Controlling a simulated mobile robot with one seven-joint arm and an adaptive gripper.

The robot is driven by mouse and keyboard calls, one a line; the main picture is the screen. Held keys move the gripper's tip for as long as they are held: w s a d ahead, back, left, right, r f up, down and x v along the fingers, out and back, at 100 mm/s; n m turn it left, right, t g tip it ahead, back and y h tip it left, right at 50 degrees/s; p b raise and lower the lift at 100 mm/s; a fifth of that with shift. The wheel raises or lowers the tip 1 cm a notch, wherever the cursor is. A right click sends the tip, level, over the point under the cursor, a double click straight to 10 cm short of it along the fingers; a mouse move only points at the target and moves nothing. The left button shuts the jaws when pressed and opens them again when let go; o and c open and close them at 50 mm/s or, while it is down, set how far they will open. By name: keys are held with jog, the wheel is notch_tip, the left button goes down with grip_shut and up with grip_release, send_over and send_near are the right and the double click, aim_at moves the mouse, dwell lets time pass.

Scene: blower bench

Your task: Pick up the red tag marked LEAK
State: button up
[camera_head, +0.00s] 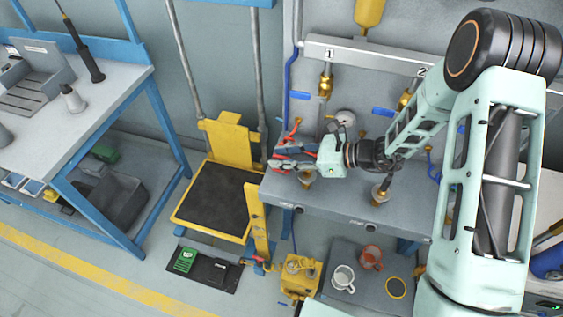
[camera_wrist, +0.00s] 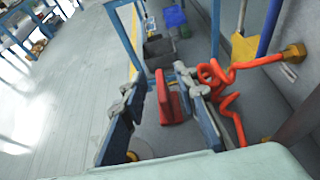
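A small red piece (camera_wrist: 171,98) shows between the fingers of my gripper (camera_wrist: 158,78) in the wrist view, closer to the right finger. It may be the LEAK tag, but no lettering is readable, and I cannot tell whether a finger touches it. The fingers are spread with a gap to the left of the red piece. In the head view my gripper (camera_head: 282,157) is over the left end of the grey bench (camera_head: 330,196), with red showing around its fingers.
A coiled red hose (camera_wrist: 226,88) lies close by the right finger. A yellow lift cart (camera_head: 215,190) stands left of the bench. A green tag (camera_head: 186,260) lies on a dark floor mat. White (camera_head: 343,278) and red (camera_head: 371,257) mugs stand on a low surface.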

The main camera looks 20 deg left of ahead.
jog(key=shift+a+f, duration=0.1)
jog(key=shift+a, duration=0.1)
grip_shut()
dwell(0.3)
